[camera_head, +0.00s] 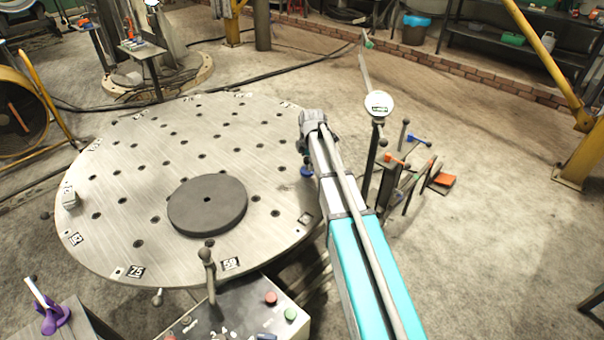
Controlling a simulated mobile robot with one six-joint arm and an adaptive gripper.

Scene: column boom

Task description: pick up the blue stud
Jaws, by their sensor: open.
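A small blue piece, which looks like the blue stud (306,171), is on the right part of the round steel table (120,160), near its rim. My gripper (304,146) is at the far end of my teal and grey arm, just above the blue stud in the picture. It is open, and I see nothing held in it. The fingers are small and partly hidden by the arm's end, so I cannot tell the exact gap between them and the stud.
A dark grey disc (207,203) lies on the table's front part. A control box (235,312) with a lever stands in front. A rack of clamps (400,178) and a round gauge (378,105) on a post stand right of my arm. Open floor lies farther right.

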